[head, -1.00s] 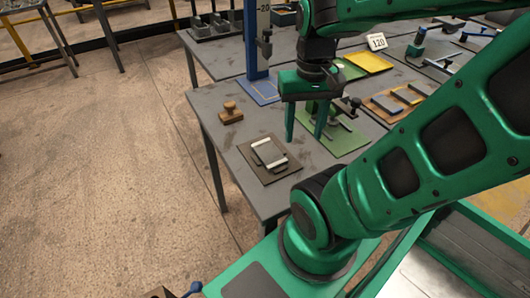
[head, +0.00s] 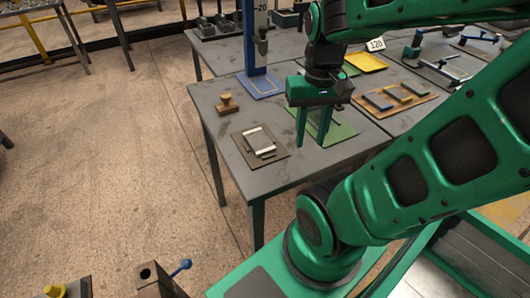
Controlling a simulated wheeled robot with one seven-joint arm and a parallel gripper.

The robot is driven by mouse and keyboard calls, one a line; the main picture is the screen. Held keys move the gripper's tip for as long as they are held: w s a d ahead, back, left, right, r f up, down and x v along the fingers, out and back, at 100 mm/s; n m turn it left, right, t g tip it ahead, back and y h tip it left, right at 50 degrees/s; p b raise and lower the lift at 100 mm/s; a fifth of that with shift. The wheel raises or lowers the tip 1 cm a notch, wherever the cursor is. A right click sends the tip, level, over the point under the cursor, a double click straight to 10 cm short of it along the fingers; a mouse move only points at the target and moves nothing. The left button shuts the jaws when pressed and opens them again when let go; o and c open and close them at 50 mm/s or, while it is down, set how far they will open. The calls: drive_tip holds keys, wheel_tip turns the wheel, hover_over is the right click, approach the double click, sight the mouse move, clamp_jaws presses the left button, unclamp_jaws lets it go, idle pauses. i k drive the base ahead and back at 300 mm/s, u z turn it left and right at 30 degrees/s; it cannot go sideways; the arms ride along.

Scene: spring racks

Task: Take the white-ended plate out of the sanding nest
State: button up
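The white-ended plate (head: 258,141) is grey with pale ends. It lies in the sanding nest, a brown board (head: 243,148) on the near left part of the grey table. My gripper (head: 313,142) hangs fingers down, to the right of the nest in the picture and in front of a green mat. Its two green fingers are apart with nothing visible between them. The fingers are clear of the plate; their height above the table is hard to tell.
A wooden stamp-like block (head: 227,104) stands behind the nest. A green mat (head: 337,134) lies partly behind my fingers. A wooden tray with bars (head: 412,105) and a yellow tray (head: 366,62) lie farther right. A blue post (head: 249,42) rises behind.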

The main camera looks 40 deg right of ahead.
sight(259, 144)
drive_tip(key=z, duration=0.05)
drive_tip(key=k, duration=1.7)
drive_tip(key=z, duration=0.85)
drive_tip(key=i, duration=1.5)
drive_tip(key=u, duration=0.05)
